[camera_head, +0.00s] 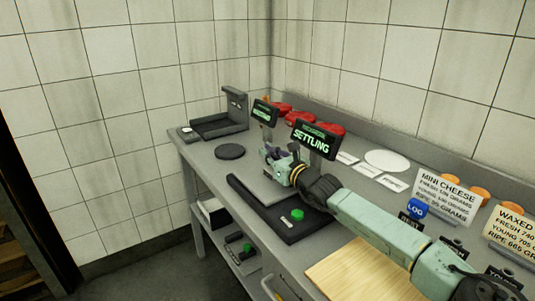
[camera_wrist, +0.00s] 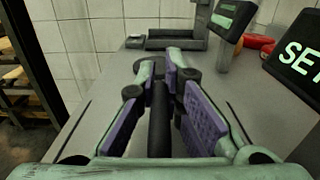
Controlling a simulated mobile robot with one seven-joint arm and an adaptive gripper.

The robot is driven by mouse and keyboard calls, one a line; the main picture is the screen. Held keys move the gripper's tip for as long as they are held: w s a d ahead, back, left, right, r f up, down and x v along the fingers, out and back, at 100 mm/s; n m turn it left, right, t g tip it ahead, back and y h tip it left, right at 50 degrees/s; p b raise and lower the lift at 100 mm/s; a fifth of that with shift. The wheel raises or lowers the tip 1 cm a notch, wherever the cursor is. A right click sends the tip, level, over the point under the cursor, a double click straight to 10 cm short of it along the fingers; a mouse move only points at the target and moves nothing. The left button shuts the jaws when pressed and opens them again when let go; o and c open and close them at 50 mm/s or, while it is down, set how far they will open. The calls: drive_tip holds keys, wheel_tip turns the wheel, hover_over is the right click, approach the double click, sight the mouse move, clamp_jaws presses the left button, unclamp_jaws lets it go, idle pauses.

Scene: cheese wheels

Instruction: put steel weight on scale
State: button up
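My gripper (camera_head: 268,158) is at the near scale, in front of its display (camera_head: 312,139), which reads "SETTLING". The scale has a dark base (camera_head: 308,233) with a grey plate (camera_head: 265,190) and a green button (camera_head: 297,214). In the wrist view, a gap shows between the purple-padded fingers of my gripper (camera_wrist: 160,72). A dark upright strip (camera_wrist: 160,125) shows in that gap; I cannot tell whether it is an object or part of the scale. I cannot make out the steel weight for certain. A dark flat disc (camera_head: 230,152) lies on the table left of my gripper.
A second dark device (camera_head: 220,127) stands at the table's far left end, with a smaller display (camera_head: 265,112) nearby. Red wheels (camera_head: 330,128) sit behind the displays. White discs, price signs (camera_head: 447,196) and a wooden board (camera_head: 360,270) lie to the right.

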drive_tip(key=o, duration=0.5)
drive_tip(key=shift+c, duration=0.2)
drive_tip(key=shift+r+p, duration=0.25)
drive_tip(key=shift+p, duration=0.05)
drive_tip(key=b+v, duration=0.3)
drive_tip(key=v, duration=0.7)
drive_tip(key=shift+s+d+f+b, duration=0.15)
drive_tip(key=shift+s+d+b, duration=0.1)
drive_tip(key=shift+b, duration=0.15)
drive_tip(key=shift+s+d, duration=0.3)
drive_tip(key=shift+s, duration=0.3)
